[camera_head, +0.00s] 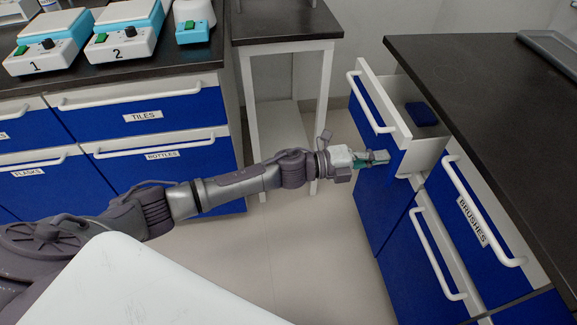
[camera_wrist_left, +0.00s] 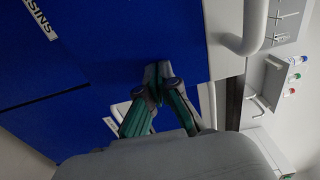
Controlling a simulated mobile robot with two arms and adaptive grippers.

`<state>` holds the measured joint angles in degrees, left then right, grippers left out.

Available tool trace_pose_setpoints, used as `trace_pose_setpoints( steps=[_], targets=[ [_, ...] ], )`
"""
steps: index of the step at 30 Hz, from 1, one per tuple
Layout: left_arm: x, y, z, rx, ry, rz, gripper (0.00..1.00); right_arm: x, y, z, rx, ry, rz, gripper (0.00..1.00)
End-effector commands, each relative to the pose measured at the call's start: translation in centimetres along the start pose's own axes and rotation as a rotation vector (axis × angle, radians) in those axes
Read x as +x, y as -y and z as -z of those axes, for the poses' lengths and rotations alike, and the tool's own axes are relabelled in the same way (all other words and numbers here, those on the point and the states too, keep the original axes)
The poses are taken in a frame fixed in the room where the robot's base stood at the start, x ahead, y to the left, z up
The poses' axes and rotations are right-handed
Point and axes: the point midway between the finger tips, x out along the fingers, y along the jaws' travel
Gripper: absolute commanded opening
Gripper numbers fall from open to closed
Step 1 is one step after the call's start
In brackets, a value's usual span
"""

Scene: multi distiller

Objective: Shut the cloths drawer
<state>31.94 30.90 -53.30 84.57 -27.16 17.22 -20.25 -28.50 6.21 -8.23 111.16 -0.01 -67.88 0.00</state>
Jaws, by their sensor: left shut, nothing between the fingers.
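The open drawer (camera_head: 372,118) sticks out from the right-hand counter, its blue front facing left with a white bar handle (camera_head: 370,104). A folded dark blue cloth (camera_head: 421,114) lies inside it. The drawer's own label does not show. My left gripper (camera_head: 378,158) is shut and empty, at the near end of the drawer front. In the left wrist view its fingertips (camera_wrist_left: 158,74) meet in front of the blue front panel (camera_wrist_left: 150,30), very close to it; I cannot tell whether they touch. The white handle (camera_wrist_left: 252,30) is right of the fingers there. My right gripper is out of view.
The closed brushes drawer (camera_head: 470,215) is nearer on the same counter, with another handle (camera_head: 437,255) below. A black worktop (camera_head: 490,100) lies above. A left counter (camera_head: 150,75) carries numbered devices. A small table (camera_head: 285,30) stands behind. The floor (camera_head: 310,240) between is clear.

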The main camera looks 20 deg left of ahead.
Motion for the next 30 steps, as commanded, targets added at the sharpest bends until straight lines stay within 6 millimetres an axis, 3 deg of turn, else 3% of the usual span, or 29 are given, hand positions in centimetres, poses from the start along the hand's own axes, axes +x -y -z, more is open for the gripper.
trace_pose_setpoints(
  steps=[6, 15, 30],
  targets=[
    [5.0, -0.1, 0.0, 0.000, 0.000, 0.002, 0.00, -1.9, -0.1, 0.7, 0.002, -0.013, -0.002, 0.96],
    [9.5, -0.1, 0.0, -0.001, 0.000, 0.000, 0.00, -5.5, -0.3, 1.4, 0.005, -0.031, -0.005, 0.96],
    [11.0, 0.2, 0.0, -0.001, 0.002, 0.003, 0.00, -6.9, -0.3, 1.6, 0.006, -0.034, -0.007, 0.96]
  ],
)
